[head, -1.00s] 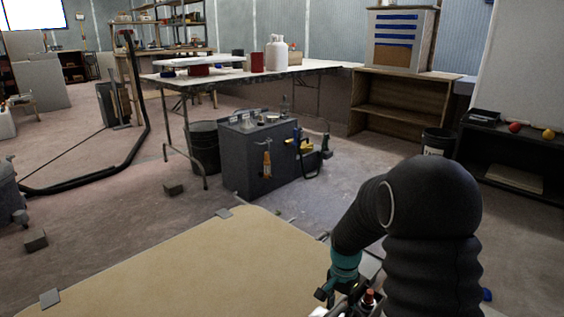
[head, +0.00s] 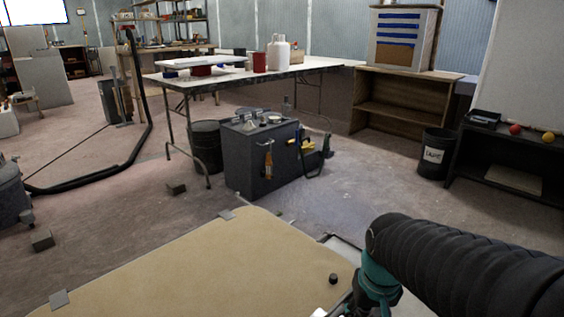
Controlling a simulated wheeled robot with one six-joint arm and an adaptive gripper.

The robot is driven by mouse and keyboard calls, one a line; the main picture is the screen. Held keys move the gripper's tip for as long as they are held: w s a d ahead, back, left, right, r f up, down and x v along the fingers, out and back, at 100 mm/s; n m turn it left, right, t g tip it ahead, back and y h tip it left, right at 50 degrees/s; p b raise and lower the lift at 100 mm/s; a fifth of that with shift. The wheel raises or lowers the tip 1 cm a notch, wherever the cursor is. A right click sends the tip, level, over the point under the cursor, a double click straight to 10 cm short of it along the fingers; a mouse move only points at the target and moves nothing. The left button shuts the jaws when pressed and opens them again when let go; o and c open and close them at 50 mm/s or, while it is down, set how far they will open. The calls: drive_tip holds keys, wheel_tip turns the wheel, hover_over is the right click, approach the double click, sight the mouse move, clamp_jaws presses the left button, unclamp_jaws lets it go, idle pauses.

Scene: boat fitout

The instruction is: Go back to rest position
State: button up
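My arm, in a black ribbed sleeve, comes in from the right edge of the head view and reaches low across the lower right. A teal wrist part shows at its end. My gripper (head: 345,308) is mostly below the bottom edge, with only small dark and light pieces showing, so its fingers and anything in them are hidden. It is over or beside the right side of a tan board (head: 190,265) with grey clips on its edge. A small black knob-like piece (head: 333,278) shows on the board beside the wrist.
A dark grey cabinet (head: 245,175) with tools on it stands beyond the board. A long white-topped table (head: 310,66), a black bin (head: 436,153) and a low black shelf (head: 470,165) stand farther back. Grey blocks (head: 42,240) lie on the floor at left.

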drive_tip(key=s+r+t+p, duration=0.3)
drive_tip(key=s+r, duration=0.3)
drive_tip(key=r, duration=0.5)
drive_tip(key=shift+s+r+t+p, duration=0.2)
drive_tip(key=shift+r+t+p, duration=0.1)
drive_tip(key=shift+t+p, duration=0.1)
drive_tip(key=shift+c, duration=0.4)
drive_tip(key=shift+a, duration=0.1)
